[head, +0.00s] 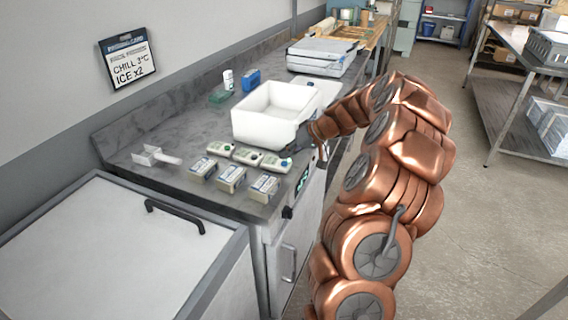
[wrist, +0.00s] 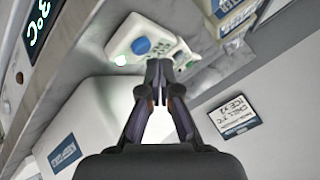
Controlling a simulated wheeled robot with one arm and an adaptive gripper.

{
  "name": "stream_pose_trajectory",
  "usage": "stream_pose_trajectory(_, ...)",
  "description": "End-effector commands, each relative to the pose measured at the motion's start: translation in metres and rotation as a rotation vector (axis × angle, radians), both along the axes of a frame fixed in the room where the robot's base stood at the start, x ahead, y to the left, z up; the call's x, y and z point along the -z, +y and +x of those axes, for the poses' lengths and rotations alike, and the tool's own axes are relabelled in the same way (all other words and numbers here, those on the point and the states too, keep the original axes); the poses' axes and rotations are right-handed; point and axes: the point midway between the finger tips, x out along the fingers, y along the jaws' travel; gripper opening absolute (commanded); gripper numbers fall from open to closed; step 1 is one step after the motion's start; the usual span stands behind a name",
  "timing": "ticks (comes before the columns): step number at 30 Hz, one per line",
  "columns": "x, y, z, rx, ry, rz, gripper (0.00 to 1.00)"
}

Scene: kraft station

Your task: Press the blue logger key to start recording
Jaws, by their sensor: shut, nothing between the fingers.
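Several small white loggers stand in a row near the front of the grey counter in the head view. The right one (head: 270,162) carries a round blue key (head: 285,162). In the wrist view, this white logger (wrist: 165,42) shows its blue key (wrist: 141,45) with a green-glowing spot beside it. My gripper (wrist: 158,68) is shut and empty, its fingertips together just below and right of the blue key in the picture. I cannot tell whether they touch the logger. In the head view my gripper (head: 297,148) is beside the right logger, partly merged with the white box's corner.
A white open box (head: 262,133) stands right behind the loggers. Small labelled packs (head: 231,178) sit in front of them. A white scoop-like item (head: 155,157) lies to the left. A lidded chest (head: 110,245) fills the near left. A sign (head: 128,62) hangs on the wall.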

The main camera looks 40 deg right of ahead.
Motion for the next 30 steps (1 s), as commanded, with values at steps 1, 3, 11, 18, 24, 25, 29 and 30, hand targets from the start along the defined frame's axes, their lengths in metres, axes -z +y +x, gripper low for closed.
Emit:
stream_pose_trajectory(1,-0.001,0.0,0.0,0.0,0.0,0.0,0.0)
stream_pose_trajectory(3,-0.001,0.0,0.0,0.0,0.0,0.0,0.0)
stream_pose_trajectory(11,-0.002,0.0,0.0,0.0,0.0,0.0,0.0)
stream_pose_trajectory(18,-0.017,0.0,0.0,0.001,-0.002,-0.003,0.0)
stream_pose_trajectory(24,-0.033,0.0,0.0,-0.001,-0.001,-0.002,0.0)
stream_pose_trajectory(25,-0.036,0.0,0.0,-0.001,-0.001,-0.001,0.0)
stream_pose_trajectory(29,-0.046,0.0,0.0,0.0,-0.001,-0.001,0.0)
stream_pose_trajectory(30,-0.049,0.0,0.0,0.0,-0.001,-0.001,0.0)
